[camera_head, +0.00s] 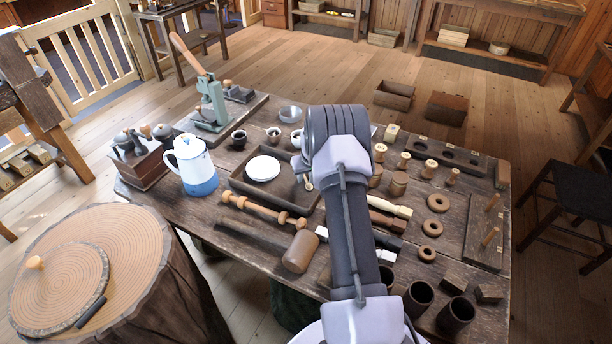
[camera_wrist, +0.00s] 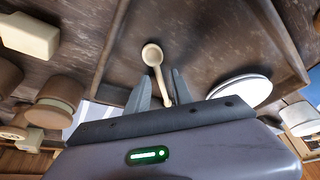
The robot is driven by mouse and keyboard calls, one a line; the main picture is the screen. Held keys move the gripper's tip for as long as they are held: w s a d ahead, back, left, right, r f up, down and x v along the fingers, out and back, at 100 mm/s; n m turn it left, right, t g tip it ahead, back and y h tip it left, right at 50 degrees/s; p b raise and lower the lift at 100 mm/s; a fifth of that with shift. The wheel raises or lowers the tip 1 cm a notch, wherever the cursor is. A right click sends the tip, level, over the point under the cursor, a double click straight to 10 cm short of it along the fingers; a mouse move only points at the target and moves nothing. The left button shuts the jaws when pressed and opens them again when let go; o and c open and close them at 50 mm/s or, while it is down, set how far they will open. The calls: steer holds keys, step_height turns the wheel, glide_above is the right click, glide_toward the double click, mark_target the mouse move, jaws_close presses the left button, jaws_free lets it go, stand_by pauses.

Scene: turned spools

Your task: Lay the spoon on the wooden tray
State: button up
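The pale wooden spoon (camera_wrist: 153,57) shows in the wrist view, bowl away from me and handle running back between my fingers. My gripper (camera_wrist: 160,76) has its two dark fingers apart, with a visible gap beside the thin handle. The dark wooden tray (camera_head: 237,183) is in the middle of the table in the head view; its rim also shows in the wrist view (camera_wrist: 108,58). The spoon (camera_head: 308,183) appears inside the tray near its right side; whether it touches the floor of the tray is hard to tell. My arm hides the gripper in the head view.
A white plate (camera_head: 263,168) lies in the tray, left of the spoon. A blue-and-white pot (camera_head: 194,168) stands left of the tray. Small cups (camera_head: 274,134) stand behind it. A turned spindle (camera_head: 262,209) and a mallet (camera_head: 300,251) lie in front. Several wooden spools stand to the right.

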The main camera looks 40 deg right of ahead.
steer(key=shift+r, duration=0.25)
steer(key=p+v, duration=0.4)
steer(key=v, duration=0.8)
steer(key=a+r, duration=1.1)
steer(key=r, duration=0.2)
steer(key=s+a+r+t+y, duration=0.1)
steer(key=s+a+r, duration=0.3)
steer(key=a+r, duration=0.3)
steer(key=s+a+r+y, duration=0.1)
steer(key=s+a+r, duration=0.3)
steer(key=a, duration=0.4)
steer(key=s+a+y+b, duration=0.1)
steer(key=s+a, duration=0.5)
steer(key=s, duration=0.3)
steer(key=s+a+b, duration=0.1)
steer(key=s+a, duration=0.6)
steer(key=s, duration=0.3)
steer(key=shift+s+r+t+y, duration=0.2)
steer(key=shift+s+t+y, duration=0.1)
steer(key=shift+y, duration=0.1)
steer(key=shift+a, duration=0.15)
